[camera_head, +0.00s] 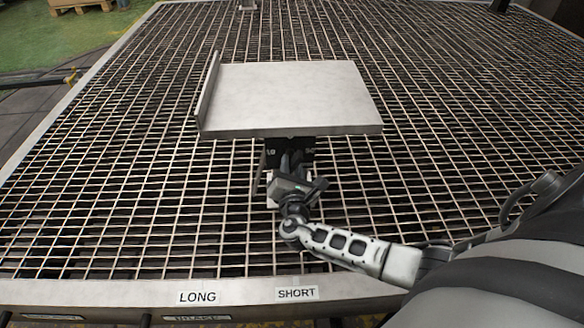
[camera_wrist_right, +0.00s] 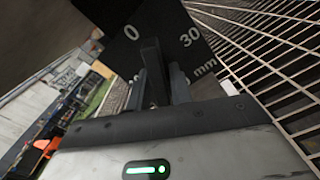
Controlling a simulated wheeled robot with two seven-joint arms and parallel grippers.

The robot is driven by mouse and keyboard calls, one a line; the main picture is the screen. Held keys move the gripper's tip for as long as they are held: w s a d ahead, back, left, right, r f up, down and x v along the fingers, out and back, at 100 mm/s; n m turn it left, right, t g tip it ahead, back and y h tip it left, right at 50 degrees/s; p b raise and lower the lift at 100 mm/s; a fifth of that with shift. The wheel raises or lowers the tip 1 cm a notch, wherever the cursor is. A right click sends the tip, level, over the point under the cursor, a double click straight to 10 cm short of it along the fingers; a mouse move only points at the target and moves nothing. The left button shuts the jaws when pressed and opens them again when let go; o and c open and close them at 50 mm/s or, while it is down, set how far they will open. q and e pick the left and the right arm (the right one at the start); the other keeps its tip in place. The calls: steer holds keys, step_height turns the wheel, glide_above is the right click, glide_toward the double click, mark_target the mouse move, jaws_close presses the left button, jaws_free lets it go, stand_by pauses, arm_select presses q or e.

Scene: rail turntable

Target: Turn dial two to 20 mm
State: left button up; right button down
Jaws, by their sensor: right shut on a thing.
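A black dial plate (camera_head: 270,152) shows under the front edge of the grey metal platform (camera_head: 290,95) in the head view. In the right wrist view the dial plate (camera_wrist_right: 185,35) carries white marks "0", "30" and "mm". My right gripper (camera_head: 292,165) reaches up to the dial from the front. In the right wrist view the right gripper (camera_wrist_right: 160,80) is shut on a dark upright pointer or knob (camera_wrist_right: 152,62) in front of the plate, between "0" and "30". The exact reading is hidden. My left gripper is not in view.
The platform has a raised lip (camera_head: 208,90) on its left. It stands over a wide metal grating (camera_head: 120,190). The front rail has labels "LONG" (camera_head: 197,297) and "SHORT" (camera_head: 297,293). A wooden pallet (camera_head: 80,5) lies on the floor at the far left.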

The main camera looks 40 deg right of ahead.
steer(key=shift+n+p, duration=0.3)
steer(key=shift+n, duration=0.6)
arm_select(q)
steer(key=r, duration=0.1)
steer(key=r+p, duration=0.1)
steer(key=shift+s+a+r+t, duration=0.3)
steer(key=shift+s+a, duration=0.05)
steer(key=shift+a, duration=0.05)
arm_select(e)
steer(key=shift+n, duration=0.5)
steer(key=shift+n+p, duration=0.35)
steer(key=shift+n, duration=0.35)
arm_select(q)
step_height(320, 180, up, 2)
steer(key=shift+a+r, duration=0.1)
arm_select(e)
steer(key=shift+n, duration=0.3)
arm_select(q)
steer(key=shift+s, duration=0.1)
arm_select(e)
steer(key=shift+n+p, duration=0.35)
steer(key=shift+n, duration=0.05)
steer(key=c, duration=0.9)
jaws_free()
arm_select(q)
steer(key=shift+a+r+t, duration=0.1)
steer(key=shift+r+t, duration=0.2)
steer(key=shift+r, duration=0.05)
arm_select(e)
steer(key=o, duration=0.7)
